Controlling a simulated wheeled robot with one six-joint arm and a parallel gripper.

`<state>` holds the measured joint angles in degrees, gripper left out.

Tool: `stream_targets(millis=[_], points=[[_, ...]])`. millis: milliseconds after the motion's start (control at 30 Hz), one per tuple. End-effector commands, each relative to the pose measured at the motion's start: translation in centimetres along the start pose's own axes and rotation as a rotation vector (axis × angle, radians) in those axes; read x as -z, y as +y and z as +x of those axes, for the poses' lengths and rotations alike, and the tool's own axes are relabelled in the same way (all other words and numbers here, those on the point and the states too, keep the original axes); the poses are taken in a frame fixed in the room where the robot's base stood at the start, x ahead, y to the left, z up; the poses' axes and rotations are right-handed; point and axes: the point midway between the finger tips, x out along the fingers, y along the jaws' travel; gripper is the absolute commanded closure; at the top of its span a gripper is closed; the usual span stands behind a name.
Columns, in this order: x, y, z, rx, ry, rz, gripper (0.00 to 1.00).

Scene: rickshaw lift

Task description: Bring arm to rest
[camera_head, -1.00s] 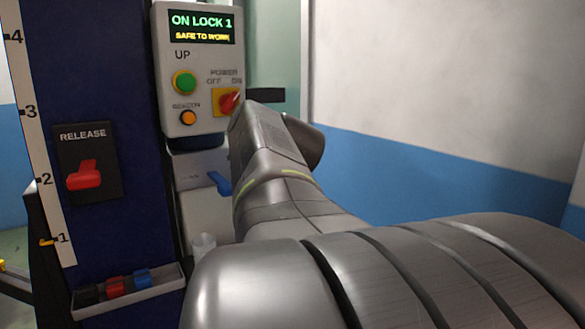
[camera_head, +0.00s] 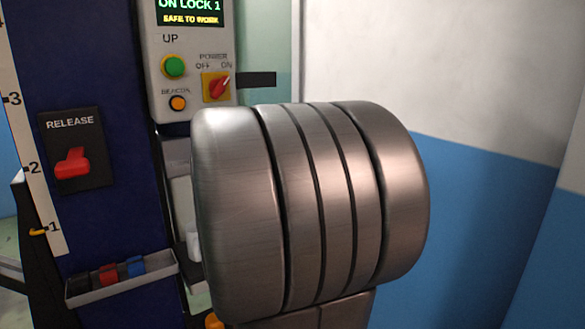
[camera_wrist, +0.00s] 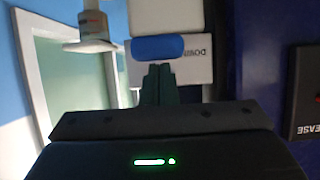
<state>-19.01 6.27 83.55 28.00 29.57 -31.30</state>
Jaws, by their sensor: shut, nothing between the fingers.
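My gripper (camera_wrist: 160,85) shows in the wrist view with its dark fingers together and nothing between them. Its tips are just below a blue handle (camera_wrist: 158,47) in the picture, in front of a white plate marked DOWN (camera_wrist: 195,70); I cannot tell the gap in depth. In the head view my large grey arm link fills the middle and hides my gripper and the blue handle.
The control box (camera_head: 193,108) has a green UP button (camera_head: 174,66), an orange beacon button (camera_head: 178,103) and a red power switch (camera_head: 219,86) near my arm. The display (camera_head: 190,12) reads SAFE TO WORK. A red release lever (camera_head: 72,163) and tray (camera_head: 125,287) are left.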

Motion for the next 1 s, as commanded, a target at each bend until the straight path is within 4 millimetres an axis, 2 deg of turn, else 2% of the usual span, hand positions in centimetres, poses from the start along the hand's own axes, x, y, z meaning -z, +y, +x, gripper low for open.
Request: stream_targets(millis=[33, 1000], points=[[0.65, 0.00, -0.25, 0.000, -0.011, 0.000, 1.00], [1.36, 0.03, 0.08, 0.002, -0.214, 0.002, 1.00]])
